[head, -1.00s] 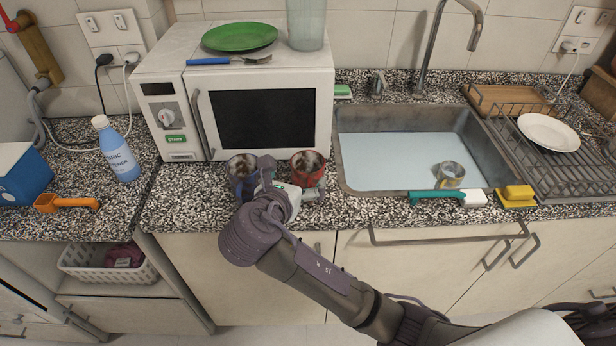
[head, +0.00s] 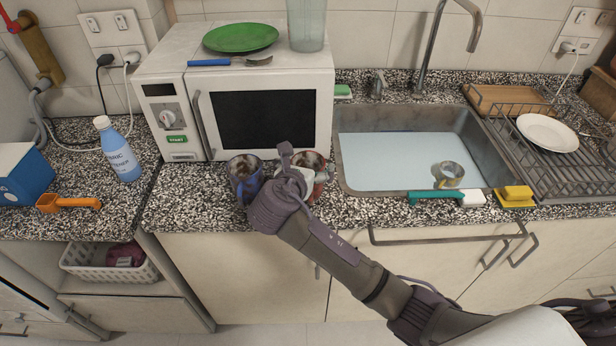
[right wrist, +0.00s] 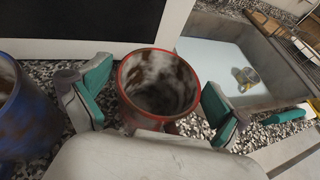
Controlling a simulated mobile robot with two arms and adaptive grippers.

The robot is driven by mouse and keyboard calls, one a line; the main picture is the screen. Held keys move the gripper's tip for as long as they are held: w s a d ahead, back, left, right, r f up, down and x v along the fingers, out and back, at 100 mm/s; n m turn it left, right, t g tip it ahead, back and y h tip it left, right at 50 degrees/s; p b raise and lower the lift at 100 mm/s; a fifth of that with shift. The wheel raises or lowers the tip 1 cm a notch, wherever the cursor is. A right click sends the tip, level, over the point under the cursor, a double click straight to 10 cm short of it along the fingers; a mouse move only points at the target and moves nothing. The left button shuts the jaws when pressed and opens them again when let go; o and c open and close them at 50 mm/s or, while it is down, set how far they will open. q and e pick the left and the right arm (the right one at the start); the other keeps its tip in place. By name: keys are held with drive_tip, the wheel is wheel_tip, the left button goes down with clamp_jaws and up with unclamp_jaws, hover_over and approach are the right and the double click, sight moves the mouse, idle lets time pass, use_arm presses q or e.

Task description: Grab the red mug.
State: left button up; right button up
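The red mug (head: 312,162) stands on the speckled counter in front of the microwave, stained brown and white inside. In the head view my right gripper hides part of it. In the right wrist view the red mug (right wrist: 158,85) is between the two teal-padded fingers. My right gripper (right wrist: 155,105) is open, one finger on each side of the mug, with gaps visible. In the head view my right gripper (head: 297,172) is over the mug's front. My left gripper is not in view.
A blue mug (head: 245,178) stands close on the left, also in the right wrist view (right wrist: 22,110). The microwave (head: 262,110) is right behind. The sink (head: 345,165) is to the right. A teal brush (head: 432,195) lies on its front edge.

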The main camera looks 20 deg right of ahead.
drive_tip(key=c, duration=1)
drive_tip(key=shift+c, duration=0.5)
drive_tip(key=shift+r, duration=0.2)
